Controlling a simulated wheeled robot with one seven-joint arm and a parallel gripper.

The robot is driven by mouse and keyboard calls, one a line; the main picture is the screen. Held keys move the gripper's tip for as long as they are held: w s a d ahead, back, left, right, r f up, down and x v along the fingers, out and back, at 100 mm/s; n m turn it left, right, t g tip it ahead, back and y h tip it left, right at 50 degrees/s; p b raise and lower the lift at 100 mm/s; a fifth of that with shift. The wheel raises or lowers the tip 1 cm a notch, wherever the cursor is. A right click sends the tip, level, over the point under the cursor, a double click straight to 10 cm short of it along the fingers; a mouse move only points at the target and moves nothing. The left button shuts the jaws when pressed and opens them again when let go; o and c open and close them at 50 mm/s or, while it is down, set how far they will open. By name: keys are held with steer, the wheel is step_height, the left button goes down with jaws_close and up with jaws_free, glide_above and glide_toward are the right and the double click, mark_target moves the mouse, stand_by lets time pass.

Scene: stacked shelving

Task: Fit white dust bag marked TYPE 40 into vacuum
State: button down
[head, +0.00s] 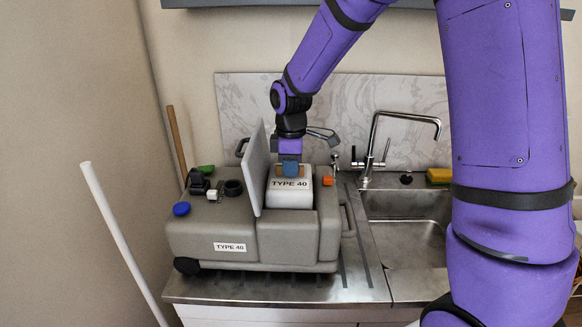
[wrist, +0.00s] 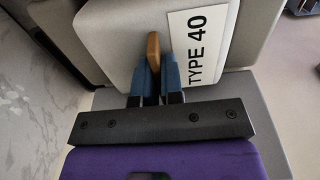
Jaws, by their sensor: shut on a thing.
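The grey vacuum (head: 185,238) stands on the steel draining board, with a TYPE 40 label on its front and its lid (head: 254,168) standing open. The white dust bag (head: 289,198) marked TYPE 40 is upright in the vacuum's open compartment, its upper part showing above the rim; its lower part is hidden. My gripper (head: 289,170) points down from above and is shut on the bag's top. In the wrist view, the blue fingers (wrist: 157,78) close on a brown tab (wrist: 153,52) on the bag (wrist: 120,45), beside its label.
The sink (head: 410,215) with its tap (head: 376,140) lies right of the vacuum. A yellow sponge (head: 438,176) is behind the sink. The raised lid stands close on the left of my gripper. A white pole (head: 115,230) and a brown stick (head: 177,145) stand at the left.

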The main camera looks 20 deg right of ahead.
mark_target(291, 181)
steer(key=shift+a+f, duration=0.2)
steer(key=shift+f, duration=1.45)
stand_by(1.8)
steer(key=shift+d+f, duration=0.15)
steer(key=shift+f, duration=0.3)
stand_by(0.5)
steer(key=shift+f, duration=1.5)
stand_by(2.1)
